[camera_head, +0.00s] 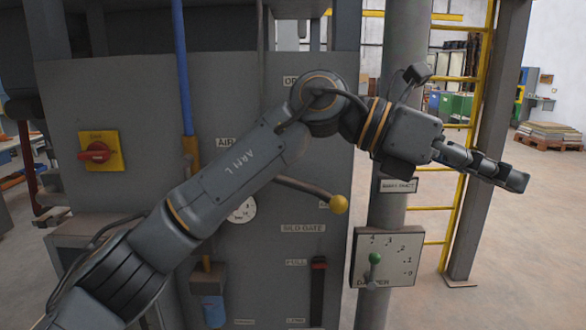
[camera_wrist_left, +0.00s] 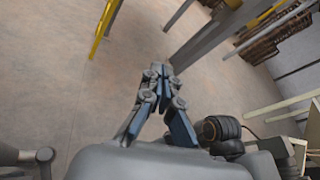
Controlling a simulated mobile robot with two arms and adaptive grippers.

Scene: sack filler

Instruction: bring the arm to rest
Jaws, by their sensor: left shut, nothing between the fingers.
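My left arm, marked "ARM L", reaches up from the lower left across the grey machine panel in the head view. My left gripper (camera_head: 520,180) is stretched out to the right, past the round grey post, and is shut and empty. It hangs in free air in front of the yellow ladder. In the left wrist view the left gripper (camera_wrist_left: 165,75) points away over bare floor, with its fingers together and nothing between them. My right gripper is in neither view.
Behind the arm are a lever with a yellow ball (camera_head: 338,204), a red switch on a yellow plate (camera_head: 97,151) and a damper plate with a green knob (camera_head: 375,258). A yellow ladder (camera_head: 457,160) stands behind the gripper. Open floor (camera_head: 530,240) lies to the right.

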